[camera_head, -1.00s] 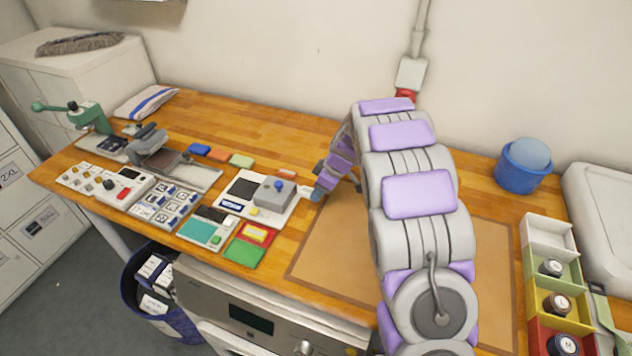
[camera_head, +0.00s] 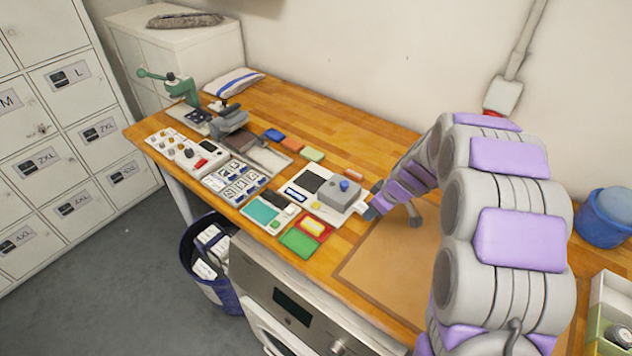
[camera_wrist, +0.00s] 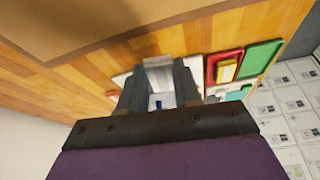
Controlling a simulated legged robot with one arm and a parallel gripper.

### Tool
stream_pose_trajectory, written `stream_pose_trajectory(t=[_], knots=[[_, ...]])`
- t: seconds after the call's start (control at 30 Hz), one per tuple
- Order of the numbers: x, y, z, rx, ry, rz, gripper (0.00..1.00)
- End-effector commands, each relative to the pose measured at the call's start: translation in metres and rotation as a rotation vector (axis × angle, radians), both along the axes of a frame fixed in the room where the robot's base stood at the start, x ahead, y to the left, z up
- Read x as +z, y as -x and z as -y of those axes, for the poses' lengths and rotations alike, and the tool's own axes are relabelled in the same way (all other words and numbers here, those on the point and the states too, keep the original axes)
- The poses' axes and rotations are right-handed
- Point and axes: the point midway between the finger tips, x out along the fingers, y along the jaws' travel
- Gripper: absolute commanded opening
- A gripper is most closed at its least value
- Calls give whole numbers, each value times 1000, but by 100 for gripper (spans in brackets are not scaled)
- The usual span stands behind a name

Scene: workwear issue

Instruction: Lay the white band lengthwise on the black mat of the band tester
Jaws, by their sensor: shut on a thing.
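The band tester (camera_head: 325,205) is a white base on the wooden bench, with a grey block and blue knob (camera_head: 344,185). Its black mat (camera_head: 312,182) lies left of the block and looks bare. My gripper (camera_head: 370,211) is low at the tester's right end, pointing left towards it. In the wrist view my gripper (camera_wrist: 159,72) is shut on a pale strip, which I take to be the white band (camera_wrist: 159,76). The fingers hide much of it, and its full length does not show. The tester lies beyond the fingers there, partly hidden.
A brown mat (camera_head: 395,265) covers the bench right of the tester. A blue tub (camera_head: 603,218) stands far right.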

Motion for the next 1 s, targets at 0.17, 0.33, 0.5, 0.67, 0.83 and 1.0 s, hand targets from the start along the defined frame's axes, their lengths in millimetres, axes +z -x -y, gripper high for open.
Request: stream_pose_trajectory(t=[0.17, 0.33, 0.5, 0.67, 0.83, 1.0], knots=[[10, 5, -41, -95, -6, -4, 4], [14, 0, -80, -1, -12, 3, 4], [14, -1, -108, 77, -15, 9, 4], [13, -1, -121, 116, -12, 12, 4], [10, -15, -126, 124, -10, 13, 4], [6, -43, -134, 125, -9, 12, 4]])
